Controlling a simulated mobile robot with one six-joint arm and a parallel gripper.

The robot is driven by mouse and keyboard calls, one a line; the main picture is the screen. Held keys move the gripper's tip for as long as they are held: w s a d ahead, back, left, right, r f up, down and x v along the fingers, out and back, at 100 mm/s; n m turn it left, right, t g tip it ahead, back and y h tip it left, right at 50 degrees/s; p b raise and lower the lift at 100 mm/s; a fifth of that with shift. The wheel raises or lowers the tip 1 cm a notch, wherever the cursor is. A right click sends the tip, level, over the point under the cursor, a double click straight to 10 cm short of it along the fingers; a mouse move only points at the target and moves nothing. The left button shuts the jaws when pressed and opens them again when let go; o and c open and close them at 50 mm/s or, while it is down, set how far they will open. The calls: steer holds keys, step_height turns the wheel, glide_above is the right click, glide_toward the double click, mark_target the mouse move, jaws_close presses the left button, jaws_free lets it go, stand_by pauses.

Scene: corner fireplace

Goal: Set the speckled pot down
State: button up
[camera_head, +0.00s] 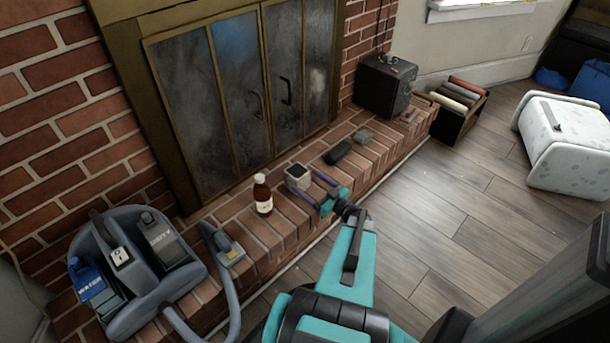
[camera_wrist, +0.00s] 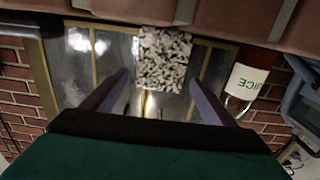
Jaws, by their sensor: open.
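The speckled pot (camera_head: 298,174), small and black-and-white with a dark top, stands upright on the brick hearth (camera_head: 283,228), right of the juice bottle (camera_head: 262,194). In the wrist view, which is upside down, the pot (camera_wrist: 164,58) is at the upper middle, its base at the hearth edge (camera_wrist: 215,20). My gripper (camera_head: 303,181) is open, its two purple fingers reaching toward the pot. In the wrist view the gripper (camera_wrist: 160,78) has a finger on either side, with visible gaps to the pot. Whether the tips overlap it in depth is hard to tell.
The juice bottle also shows close beside a finger in the wrist view (camera_wrist: 245,80). A grey carpet cleaner (camera_head: 140,270) stands left on the hearth. A dark object (camera_head: 338,152) and a black box (camera_head: 384,86) lie to the right. Fireplace doors (camera_head: 240,95) are behind.

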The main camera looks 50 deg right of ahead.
steer(key=shift+s+a+p, duration=0.15)
steer(key=shift+s+p, duration=0.35)
steer(key=shift+s, duration=2.35)
steer(key=shift+w+r, duration=0.1)
